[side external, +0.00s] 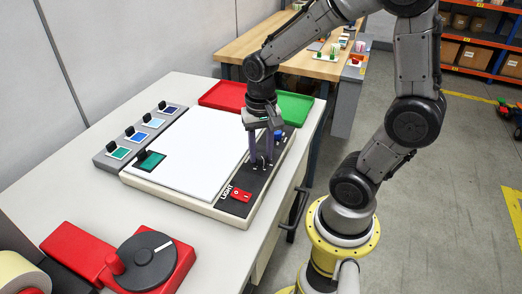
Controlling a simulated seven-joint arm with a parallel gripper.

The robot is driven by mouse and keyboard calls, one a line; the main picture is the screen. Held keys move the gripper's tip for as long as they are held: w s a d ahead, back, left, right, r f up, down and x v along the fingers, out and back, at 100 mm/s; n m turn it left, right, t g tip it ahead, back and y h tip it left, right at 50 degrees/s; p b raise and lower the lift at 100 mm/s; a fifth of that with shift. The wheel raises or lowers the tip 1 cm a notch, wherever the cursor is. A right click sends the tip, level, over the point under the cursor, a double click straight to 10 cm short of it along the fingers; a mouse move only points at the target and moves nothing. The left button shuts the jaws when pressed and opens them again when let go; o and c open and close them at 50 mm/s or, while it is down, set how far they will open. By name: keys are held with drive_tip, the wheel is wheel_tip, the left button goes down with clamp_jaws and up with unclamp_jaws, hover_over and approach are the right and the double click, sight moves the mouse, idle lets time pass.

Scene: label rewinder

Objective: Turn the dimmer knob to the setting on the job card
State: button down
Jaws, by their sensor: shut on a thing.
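My gripper (262,160) points down over the black control strip (222,206) along the right side of a white light panel (195,150). Its fingers are shut around a small knob on the strip, apparently the dimmer knob, which they mostly hide. Small white marks show on the strip around the fingertips; the knob's setting cannot be read. A red switch (241,195) sits nearer on the strip, beside the word LIGHT. A blue knob-like part (278,135) is just beyond the fingers. I cannot make out a job card with a readable setting.
A teal card (151,160) with a black clip lies on the panel's left corner. A grey rail (112,160) holds several clipped colour cards. Red (222,95) and green (295,106) trays lie behind. A red device with a black dial (147,262) stands in front.

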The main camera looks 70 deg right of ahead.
sight(261, 156)
drive_tip(key=m, duration=0.6)
drive_tip(key=shift+m, duration=0.3)
drive_tip(key=m, duration=0.5)
drive_tip(key=shift+m, duration=0.3)
drive_tip(key=c, duration=0.5)
unclamp_jaws()
wheel_tip(261, 156, up, 14)
drive_tip(key=shift+f, duration=0.1)
